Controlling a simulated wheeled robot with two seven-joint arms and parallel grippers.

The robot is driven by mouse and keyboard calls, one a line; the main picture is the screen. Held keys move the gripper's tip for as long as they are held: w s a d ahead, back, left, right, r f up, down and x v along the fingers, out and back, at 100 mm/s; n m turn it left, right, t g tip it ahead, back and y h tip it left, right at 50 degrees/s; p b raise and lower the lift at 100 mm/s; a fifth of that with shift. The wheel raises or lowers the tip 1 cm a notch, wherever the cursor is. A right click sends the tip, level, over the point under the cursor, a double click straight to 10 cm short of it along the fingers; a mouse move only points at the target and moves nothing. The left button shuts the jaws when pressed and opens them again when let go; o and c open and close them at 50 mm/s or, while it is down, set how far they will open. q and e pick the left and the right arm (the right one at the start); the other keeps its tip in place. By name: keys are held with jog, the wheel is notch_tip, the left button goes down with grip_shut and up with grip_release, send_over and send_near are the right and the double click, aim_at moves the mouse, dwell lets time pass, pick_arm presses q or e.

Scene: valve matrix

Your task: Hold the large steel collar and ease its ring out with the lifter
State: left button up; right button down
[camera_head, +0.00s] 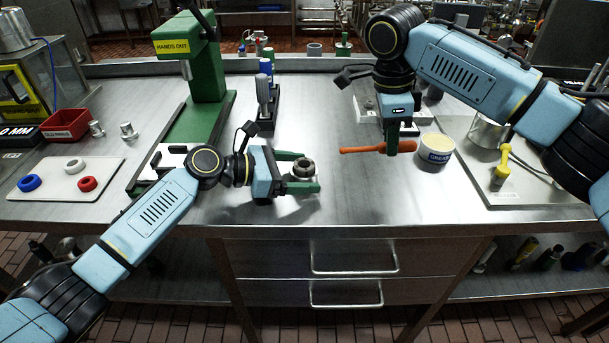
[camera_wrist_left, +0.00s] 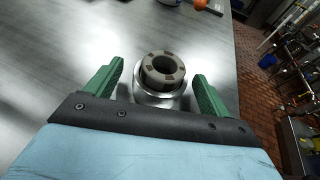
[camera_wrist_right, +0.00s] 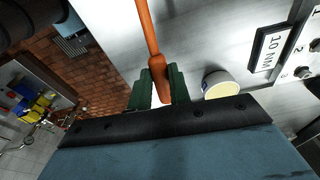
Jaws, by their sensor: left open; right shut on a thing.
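The large steel collar (camera_wrist_left: 158,99) stands on the bench between the spread green fingers of my left gripper (camera_wrist_left: 158,95), with a gap on each side in the left wrist view. Its dark ring (camera_wrist_left: 162,68) sits at the top of the collar; the ring also shows in the head view (camera_head: 304,166). My left gripper (camera_head: 303,172) is open around the collar. My right gripper (camera_wrist_right: 158,88) is shut on the orange lifter (camera_wrist_right: 148,30), which in the head view (camera_head: 362,149) points left toward the collar, apart from it.
A grease tub (camera_head: 436,149) stands just right of my right gripper. A green press (camera_head: 200,90) is behind my left arm. A white mat (camera_head: 62,182) with blue, white and red rings lies at left. A red bin (camera_head: 66,124) is behind it. Bench between collar and lifter is clear.

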pick_arm(q)
jog(key=v, duration=1.2)
jog(key=shift+s, duration=0.1)
